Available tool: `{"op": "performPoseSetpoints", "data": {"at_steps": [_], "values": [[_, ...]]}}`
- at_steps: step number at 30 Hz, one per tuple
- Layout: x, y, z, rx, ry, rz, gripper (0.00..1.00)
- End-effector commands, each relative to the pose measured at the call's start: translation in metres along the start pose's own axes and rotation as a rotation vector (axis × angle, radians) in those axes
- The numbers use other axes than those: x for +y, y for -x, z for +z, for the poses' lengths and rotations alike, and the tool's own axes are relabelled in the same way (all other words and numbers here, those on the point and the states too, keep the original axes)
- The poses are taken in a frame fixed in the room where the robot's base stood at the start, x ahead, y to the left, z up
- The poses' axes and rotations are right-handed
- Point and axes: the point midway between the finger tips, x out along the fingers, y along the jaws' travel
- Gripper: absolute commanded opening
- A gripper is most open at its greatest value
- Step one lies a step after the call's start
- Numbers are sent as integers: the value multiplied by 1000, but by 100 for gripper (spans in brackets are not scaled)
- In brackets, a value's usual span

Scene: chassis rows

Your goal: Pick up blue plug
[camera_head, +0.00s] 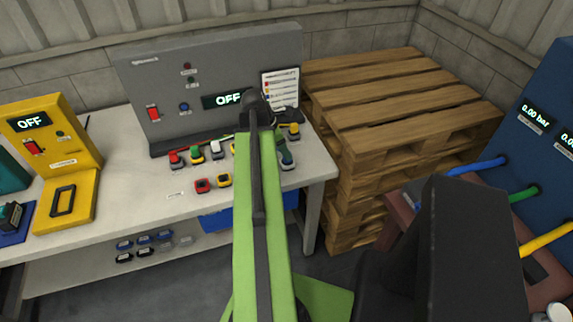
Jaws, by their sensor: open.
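A blue plug (287,160) with a dark top stands near the right end of the white workbench (130,175), just right of my green arm. My arm reaches up across the middle of the picture and partly covers the row of plugs. My gripper (281,116) is the dark end beyond the arm's tip, above and behind the blue plug and apart from it. It is open and seems to hold nothing. Its fingertips are hard to make out against the grey panel.
Red, green, white and yellow plugs stand in a row on the bench. A grey panel (210,85) reading OFF rises behind. A yellow unit (50,135) is at left. Stacked wooden pallets (395,100) stand at right. A blue panel (545,150) with hoses is far right.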

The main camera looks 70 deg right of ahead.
Motion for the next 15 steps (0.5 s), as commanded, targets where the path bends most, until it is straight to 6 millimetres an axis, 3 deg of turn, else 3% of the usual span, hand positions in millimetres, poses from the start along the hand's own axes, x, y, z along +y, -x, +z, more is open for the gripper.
{"op": "performPoseSetpoints", "data": {"at_steps": [1,5,12,15], "values": [[2,-18,-3,0,-1,0,47],[2,-39,-2,0,0,0,47],[2,-37,0,0,1,1,47],[2,-37,0,0,1,1,37]]}}
